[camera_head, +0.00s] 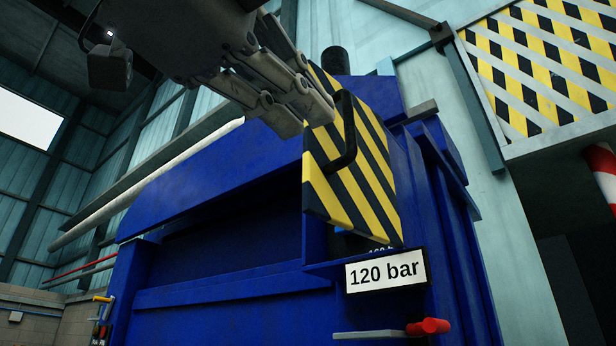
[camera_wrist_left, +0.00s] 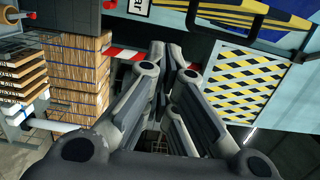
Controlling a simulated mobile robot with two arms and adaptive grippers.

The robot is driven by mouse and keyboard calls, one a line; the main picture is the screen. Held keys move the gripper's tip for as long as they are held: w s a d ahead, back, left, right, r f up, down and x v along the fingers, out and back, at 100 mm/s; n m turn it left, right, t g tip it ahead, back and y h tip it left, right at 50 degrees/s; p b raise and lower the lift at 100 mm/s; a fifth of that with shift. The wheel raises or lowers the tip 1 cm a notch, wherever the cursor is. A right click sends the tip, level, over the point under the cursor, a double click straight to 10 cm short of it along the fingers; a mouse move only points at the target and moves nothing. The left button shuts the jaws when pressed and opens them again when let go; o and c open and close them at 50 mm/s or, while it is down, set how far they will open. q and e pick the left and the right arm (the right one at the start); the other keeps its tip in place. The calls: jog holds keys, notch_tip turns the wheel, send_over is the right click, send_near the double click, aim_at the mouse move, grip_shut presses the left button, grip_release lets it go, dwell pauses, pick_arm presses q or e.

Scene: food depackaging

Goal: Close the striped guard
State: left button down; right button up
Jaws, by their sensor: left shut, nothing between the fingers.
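The striped guard (camera_head: 375,190) is a yellow and black panel with a black bar handle (camera_head: 347,140), on the right part of the blue machine. It stands at an angle to the machine's front, with a dark recess to its left. My left gripper (camera_head: 322,108) comes in from the top left, shut and empty. Its fingertips overlap the guard's upper left part, close to the handle; I cannot tell whether they touch. In the left wrist view, the shut fingers (camera_wrist_left: 171,58) point below and left of a yellow and black striped part with a dark bar (camera_wrist_left: 245,14). My right gripper is not in view.
The blue machine (camera_head: 225,255) fills the middle, with a "120 bar" label (camera_head: 386,271) below the guard and a red-ended lever (camera_head: 428,327) lower down. A hatched yellow and black panel (camera_head: 545,65) is at the upper right. Stacked brown material (camera_wrist_left: 78,75) stands left in the wrist view.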

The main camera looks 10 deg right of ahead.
aim_at(319, 177)
pick_arm(q)
jog(key=w+d+p, duration=0.1)
jog(key=w+p, duration=0.1)
jog(key=w, duration=0.1)
jog(key=w+d+p, duration=0.1)
jog(key=w+d, duration=0.1)
jog(key=w, duration=0.2)
jog(key=w+d+p, duration=0.1)
jog(key=w+p, duration=0.1)
jog(key=w, duration=0.1)
jog(key=shift+w+d+p, duration=0.15)
jog(key=shift+d+p, duration=0.15)
jog(key=shift+d+f, duration=0.1)
jog(key=shift+d, duration=0.15)
